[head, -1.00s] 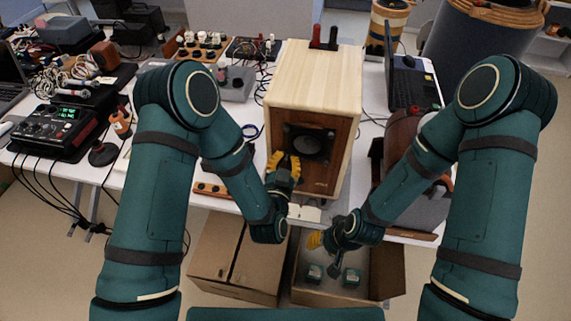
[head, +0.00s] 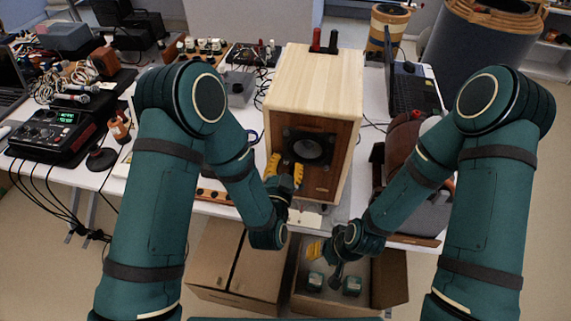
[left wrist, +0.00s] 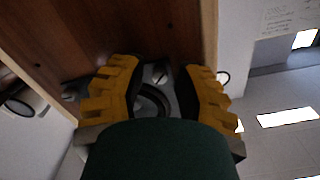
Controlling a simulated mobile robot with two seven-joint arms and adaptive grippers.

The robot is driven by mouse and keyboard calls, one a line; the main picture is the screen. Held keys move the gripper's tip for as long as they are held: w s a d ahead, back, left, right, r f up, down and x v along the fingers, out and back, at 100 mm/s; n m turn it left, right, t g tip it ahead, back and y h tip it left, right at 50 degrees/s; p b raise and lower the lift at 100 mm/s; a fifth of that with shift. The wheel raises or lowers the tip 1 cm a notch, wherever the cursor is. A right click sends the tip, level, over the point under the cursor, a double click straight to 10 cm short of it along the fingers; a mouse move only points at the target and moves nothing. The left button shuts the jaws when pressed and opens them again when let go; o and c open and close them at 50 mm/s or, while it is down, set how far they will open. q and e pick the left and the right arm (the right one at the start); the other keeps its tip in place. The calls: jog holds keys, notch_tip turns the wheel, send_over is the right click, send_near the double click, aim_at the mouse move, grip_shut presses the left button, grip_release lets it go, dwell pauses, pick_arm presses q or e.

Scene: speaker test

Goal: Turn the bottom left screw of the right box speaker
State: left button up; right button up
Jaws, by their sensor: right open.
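One wooden box speaker (head: 312,75) stands on the table, its dark brown front panel facing me. A round black driver (head: 308,149) sits in a dark mounting plate on that front. My left gripper (head: 285,172) is at the lower left of the driver, yellow fingers spread. In the left wrist view the open fingers (left wrist: 162,92) straddle part of the plate. A slotted screw (left wrist: 160,76) shows between them, and another screw (left wrist: 69,97) lies outside the left finger. I cannot tell whether the fingers touch the panel. My right gripper (head: 315,250) is low, apart from the speaker, above an open carton.
The open cardboard box (head: 391,278) holds small green-and-black items; a closed carton (head: 220,265) stands beside it. A laptop (head: 398,88) is right of the speaker. A grey box (head: 238,87) and an audio device (head: 50,130) with cables are on the left.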

dwell(0.3)
pick_arm(q)
jog(key=s, duration=0.2)
jog(key=s+a, duration=0.1)
jog(key=s, duration=0.4)
jog(key=shift+s+a, duration=0.2)
jog(key=shift+a, duration=0.05)
